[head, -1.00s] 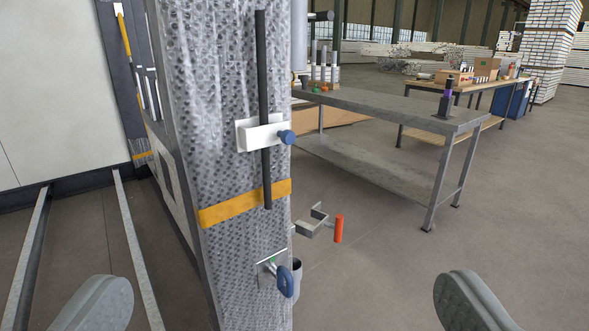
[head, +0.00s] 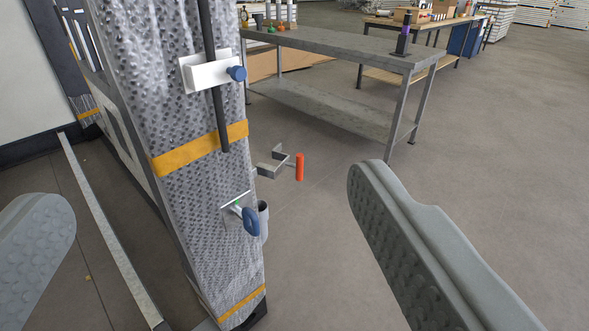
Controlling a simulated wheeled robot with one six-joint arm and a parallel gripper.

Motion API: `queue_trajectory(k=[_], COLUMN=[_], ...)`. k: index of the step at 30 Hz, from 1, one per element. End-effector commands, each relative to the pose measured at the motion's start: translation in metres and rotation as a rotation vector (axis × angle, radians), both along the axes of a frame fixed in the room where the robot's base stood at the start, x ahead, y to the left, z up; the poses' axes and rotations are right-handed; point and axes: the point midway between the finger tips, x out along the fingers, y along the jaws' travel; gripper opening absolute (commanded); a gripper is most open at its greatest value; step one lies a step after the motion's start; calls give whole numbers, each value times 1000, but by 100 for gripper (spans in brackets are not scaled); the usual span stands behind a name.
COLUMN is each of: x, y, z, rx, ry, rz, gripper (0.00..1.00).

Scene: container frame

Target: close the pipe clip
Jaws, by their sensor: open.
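My gripper (head: 212,190) is open, with one grey finger at the left edge and one at the right. Both fingers are apart from the post between them in the picture. A grey angular bracket with an upright red handle (head: 300,167) sticks out from the post's right side. It looks like an open clip, but I cannot be sure that it is the pipe clip. Below it, a blue handle (head: 251,221) sits on a small plate with a green spot. Higher up, a white block (head: 206,73) with a blue knob (head: 237,73) crosses a dark upright rod (head: 220,120).
The textured grey post (head: 190,195) has yellow bands (head: 201,148) and stands close in front. A short grey tube (head: 264,222) is beside the blue handle. A metal workbench (head: 330,50) stands behind right. Floor right of the post is clear.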

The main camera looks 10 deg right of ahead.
Motion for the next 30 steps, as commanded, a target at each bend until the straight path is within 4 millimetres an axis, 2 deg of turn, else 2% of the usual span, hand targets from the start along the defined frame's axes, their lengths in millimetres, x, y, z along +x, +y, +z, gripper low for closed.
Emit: queue_trajectory(k=[1, 5, 12, 13, 23, 30], x=[3, 21, 86, 94, 178, 232], y=[-1, -7, -30, -33, -67, -92], z=[-1, -3, -15, -18, -53, -93], rx=[-2, -17, -74, -82, -154, -185], ry=[1, -3, -27, -30, -56, -65], rz=[-3, -21, -66, -70, -74, -39], gripper=[76, 50, 3, 0, 0, 0])
